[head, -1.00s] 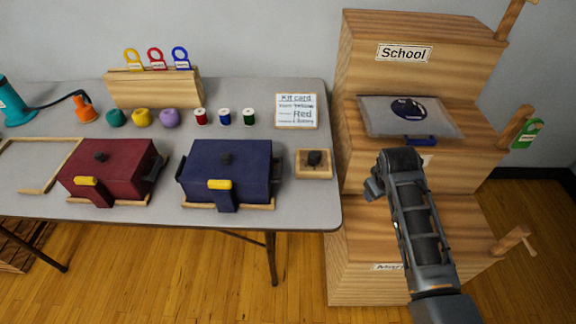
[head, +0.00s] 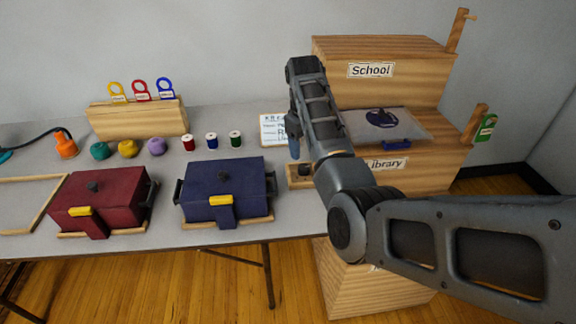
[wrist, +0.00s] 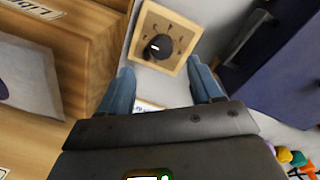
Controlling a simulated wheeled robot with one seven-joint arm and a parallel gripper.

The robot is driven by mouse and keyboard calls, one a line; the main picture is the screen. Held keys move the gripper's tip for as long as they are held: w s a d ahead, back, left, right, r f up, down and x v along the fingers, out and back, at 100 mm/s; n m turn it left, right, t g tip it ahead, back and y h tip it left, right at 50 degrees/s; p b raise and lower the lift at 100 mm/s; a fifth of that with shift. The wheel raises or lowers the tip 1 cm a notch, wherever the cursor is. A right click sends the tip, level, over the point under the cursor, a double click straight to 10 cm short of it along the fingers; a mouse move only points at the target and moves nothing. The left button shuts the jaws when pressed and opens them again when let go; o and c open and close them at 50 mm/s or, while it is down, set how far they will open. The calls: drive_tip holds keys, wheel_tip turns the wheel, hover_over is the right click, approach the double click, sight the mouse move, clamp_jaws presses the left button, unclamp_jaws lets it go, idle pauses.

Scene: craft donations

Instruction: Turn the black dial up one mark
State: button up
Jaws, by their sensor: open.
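The black dial (wrist: 158,46) sits on a square wooden plate (wrist: 176,16) with small marks around it, in the upper middle of the wrist view. A short white line shows on the knob; I cannot read which mark it points to. In the head view the wooden plate (head: 292,182) is at the table's right edge, partly hidden by my arm. My gripper (wrist: 163,88) is open and empty, its two blue fingers spread apart and the dial beyond them, between their lines. In the head view my gripper (head: 294,146) hangs above the plate; only part of a finger shows.
A navy box (head: 226,180) with a yellow-tipped latch stands left of the plate, with a red box (head: 102,196) beyond. Behind the plate lies a kit card (head: 271,130), partly covered by my arm. Wooden steps (head: 335,60) with a pouch (head: 400,128) stand to the right.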

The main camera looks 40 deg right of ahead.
sight(304, 167)
drive_tip(key=shift+w+a, duration=0.1)
wheel_tip(304, 167, down, 8)
drive_tip(key=shift+r, duration=0.25)
drive_tip(key=shift+d, duration=0.2)
drive_tip(key=shift+c, duration=0.2)
drive_tip(key=c, duration=1)
